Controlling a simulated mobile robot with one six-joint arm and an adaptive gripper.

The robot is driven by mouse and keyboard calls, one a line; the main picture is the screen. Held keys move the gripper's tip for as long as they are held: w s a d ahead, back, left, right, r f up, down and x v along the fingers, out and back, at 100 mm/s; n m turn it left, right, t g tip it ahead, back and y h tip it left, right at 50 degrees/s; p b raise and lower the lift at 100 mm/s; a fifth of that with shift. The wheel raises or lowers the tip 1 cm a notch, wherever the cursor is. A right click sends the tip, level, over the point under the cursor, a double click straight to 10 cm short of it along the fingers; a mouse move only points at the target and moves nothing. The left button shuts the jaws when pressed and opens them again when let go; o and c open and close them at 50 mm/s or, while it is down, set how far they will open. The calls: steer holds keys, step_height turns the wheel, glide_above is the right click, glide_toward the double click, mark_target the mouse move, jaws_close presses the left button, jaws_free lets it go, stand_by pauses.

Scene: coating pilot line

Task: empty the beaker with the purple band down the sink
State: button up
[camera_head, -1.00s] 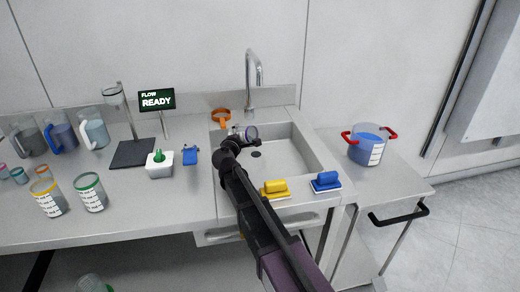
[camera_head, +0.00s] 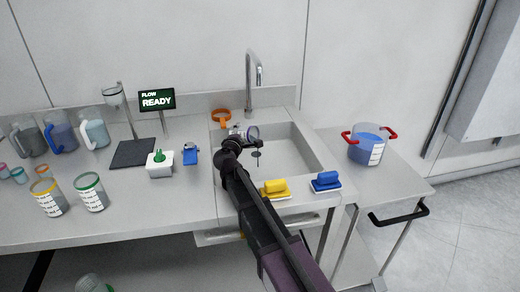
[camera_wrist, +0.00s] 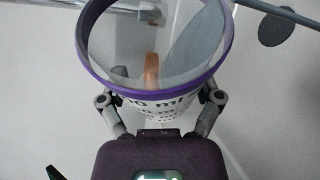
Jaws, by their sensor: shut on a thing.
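The beaker with the purple band (camera_wrist: 155,105) is clear, with printed volume marks. My gripper (camera_head: 240,137) is shut on it, a finger on each side. In the head view the beaker (camera_head: 252,132) is tilted above the sink basin (camera_head: 290,150). In the wrist view a grey liquid surface (camera_wrist: 196,46) lies against the beaker's right wall. A dark grey streak runs on beyond the rim and looks like liquid pouring out. In the head view a thin dark streak hangs below the beaker, over the drain (camera_wrist: 275,30). My gripper hides part of the beaker.
A tap (camera_head: 250,75) stands behind the basin, with an orange ring-shaped thing (camera_head: 220,117) to its left. Yellow (camera_head: 275,187) and blue (camera_head: 326,180) brushes lie on the front edge. A pot with red handles (camera_head: 368,146) is at right. Several jugs and beakers stand at left.

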steer(key=shift+s+d+r+m+t, duration=0.3)
steer(key=shift+d+r+m, duration=0.15)
steer(key=shift+m, duration=0.15)
stand_by(0.7)
steer(key=shift+s+d+r+m+t, duration=0.15)
steer(key=shift+r+m+t, duration=0.1)
steer(key=shift+r+m, duration=0.25)
steer(key=shift+w+d+r+m+t, duration=0.1)
steer(key=shift+r+m+t, duration=0.15)
steer(key=shift+m, duration=0.45)
stand_by(1.6)
steer(key=shift+f, duration=0.1)
stand_by(1.1)
steer(key=shift+a+f+n+g, duration=0.25)
steer(key=shift+f+n+g, duration=0.35)
steer(key=shift+n, duration=0.6)
steer(key=shift+f, duration=0.1)
steer(key=shift+w+a+f+n+g+h, duration=0.15)
steer(key=shift+w+a+f+n+g, duration=0.15)
steer(key=shift+f+n, duration=0.3)
steer(key=shift+w+a+f+n+g+h, duration=0.2)
steer(key=shift+a+f+n, duration=0.15)
steer(key=shift+n, duration=0.45)
steer(key=shift+f, duration=0.1)
